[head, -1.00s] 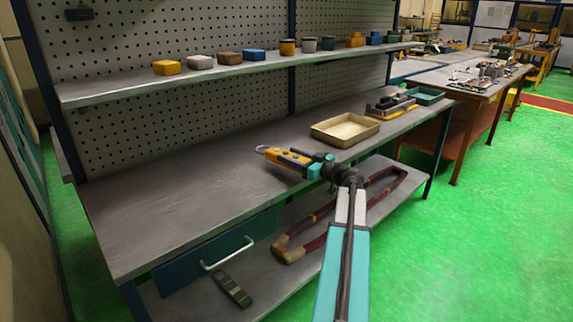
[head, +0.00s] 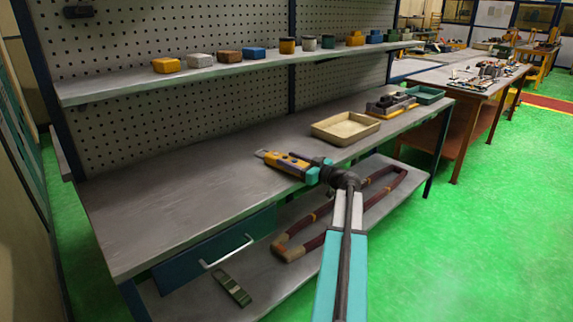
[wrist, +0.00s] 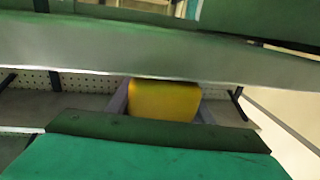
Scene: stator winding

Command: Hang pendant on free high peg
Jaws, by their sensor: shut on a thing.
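The pendant (head: 286,161) is a yellow body with dark buttons and a pale loop at its far left end. My gripper (head: 308,166) is shut on it and holds it out over the workbench; whether it touches the bench top is unclear. In the wrist view the yellow pendant (wrist: 165,100) sits between the two grey fingers. A small dark fitting (head: 79,11) is on the pegboard at upper left, far from my gripper. I cannot tell if it is a peg, or if it is free.
A shelf (head: 200,74) with several small blocks and cans runs along the pegboard (head: 180,115) above the bench. A cream tray (head: 345,128) stands on the bench to the right of the pendant. The left part of the bench top (head: 170,200) is clear.

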